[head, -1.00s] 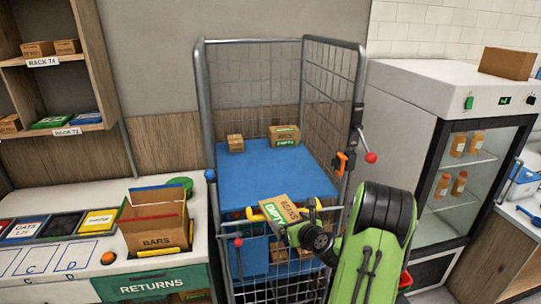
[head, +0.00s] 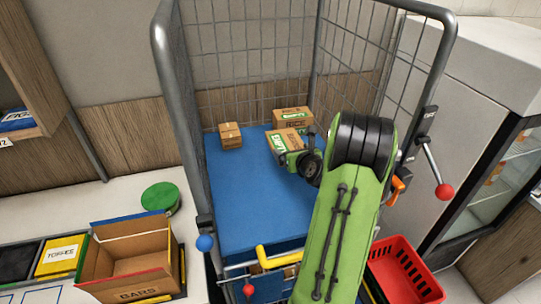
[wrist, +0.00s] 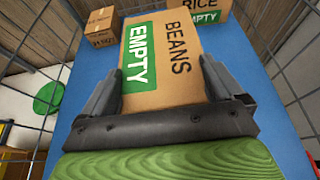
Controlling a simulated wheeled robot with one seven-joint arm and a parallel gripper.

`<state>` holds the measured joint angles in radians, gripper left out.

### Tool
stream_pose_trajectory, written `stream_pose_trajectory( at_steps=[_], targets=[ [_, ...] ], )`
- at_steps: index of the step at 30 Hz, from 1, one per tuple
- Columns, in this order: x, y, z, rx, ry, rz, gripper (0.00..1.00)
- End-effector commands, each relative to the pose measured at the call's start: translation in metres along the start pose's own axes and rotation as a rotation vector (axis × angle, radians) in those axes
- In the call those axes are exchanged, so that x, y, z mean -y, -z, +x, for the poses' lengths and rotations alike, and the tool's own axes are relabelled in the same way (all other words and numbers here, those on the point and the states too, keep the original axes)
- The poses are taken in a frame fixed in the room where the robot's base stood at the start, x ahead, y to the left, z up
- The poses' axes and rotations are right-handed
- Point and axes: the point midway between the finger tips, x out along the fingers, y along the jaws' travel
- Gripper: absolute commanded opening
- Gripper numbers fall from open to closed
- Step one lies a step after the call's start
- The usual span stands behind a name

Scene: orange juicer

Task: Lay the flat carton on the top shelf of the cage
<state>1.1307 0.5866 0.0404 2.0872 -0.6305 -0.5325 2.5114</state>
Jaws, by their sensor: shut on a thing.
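My gripper (wrist: 160,88) is shut on the flat brown carton (wrist: 160,58) marked BEANS and EMPTY, with one finger on each side of it. In the head view the carton (head: 286,140) is over the right rear part of the cage's blue top shelf (head: 240,195), in front of the RICE carton (head: 293,117). My gripper (head: 290,154) is partly hidden by my arm there. I cannot tell whether the carton touches the shelf.
A small brown box (head: 230,135) stands at the shelf's back left. Wire mesh walls (head: 250,50) rise at the back and right of the cage. A yellow bar (head: 278,257) crosses the front. The shelf's front left is clear. A red basket (head: 402,270) stands at lower right.

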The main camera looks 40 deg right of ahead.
Motion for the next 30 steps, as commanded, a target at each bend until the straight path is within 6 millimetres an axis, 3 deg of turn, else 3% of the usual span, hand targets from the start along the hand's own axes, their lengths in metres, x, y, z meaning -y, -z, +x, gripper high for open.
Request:
stream_pose_trajectory(
  at_steps=[6,15,26,27,30],
  targets=[
    [0.000,0.045,0.018,-0.007,-0.002,0.006,0.63],
    [0.000,0.091,0.037,-0.003,-0.001,0.003,0.63],
    [0.000,0.096,0.039,-0.001,0.000,0.001,0.63],
    [0.000,0.096,0.039,-0.001,0.000,0.000,0.97],
    [0.000,0.095,0.039,-0.001,0.000,0.000,1.00]
  ],
)
